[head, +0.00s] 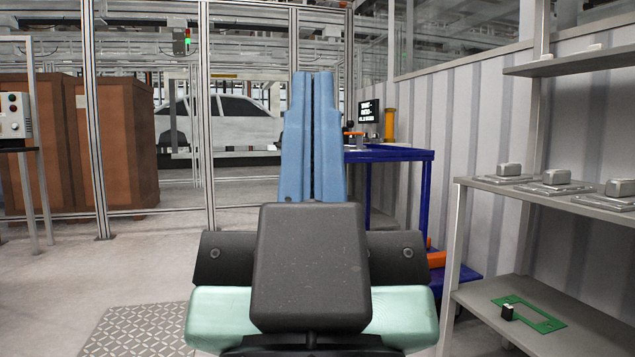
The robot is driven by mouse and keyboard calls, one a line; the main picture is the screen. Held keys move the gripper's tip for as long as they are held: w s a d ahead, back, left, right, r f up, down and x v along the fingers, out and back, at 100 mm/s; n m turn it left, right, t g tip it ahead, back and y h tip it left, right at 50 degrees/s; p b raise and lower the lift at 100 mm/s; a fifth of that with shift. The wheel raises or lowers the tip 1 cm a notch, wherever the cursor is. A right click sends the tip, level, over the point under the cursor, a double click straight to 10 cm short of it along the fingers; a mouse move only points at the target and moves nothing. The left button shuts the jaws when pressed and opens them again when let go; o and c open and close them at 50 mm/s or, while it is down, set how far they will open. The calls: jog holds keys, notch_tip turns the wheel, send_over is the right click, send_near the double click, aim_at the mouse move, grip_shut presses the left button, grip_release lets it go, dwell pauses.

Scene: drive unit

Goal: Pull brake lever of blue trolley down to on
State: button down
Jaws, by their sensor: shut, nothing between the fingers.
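The blue trolley (415,156) stands beyond my gripper, right of centre, with a flat top and a lower shelf near the floor. An orange part (437,259) shows low on its right side, half behind my own arm; I cannot tell whether it is the brake lever or how it is set. My gripper (315,82) has light blue fingers that point away from me. They are together and empty, and they hide the trolley's left part. I cannot tell how far they are from it.
A grey shelf unit (466,231) stands close on the right, with grey parts above and a green plate (530,314) below. A metal-framed fence (204,100) runs behind. Brown crates (110,140) are on the left. The floor (80,265) at left front is clear.

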notch_tip(320, 180, up, 20)
jog(key=p, duration=1.7)
jog(key=shift+p, duration=0.3)
jog(key=shift+f, duration=0.1)
jog(key=shift+w, duration=0.1)
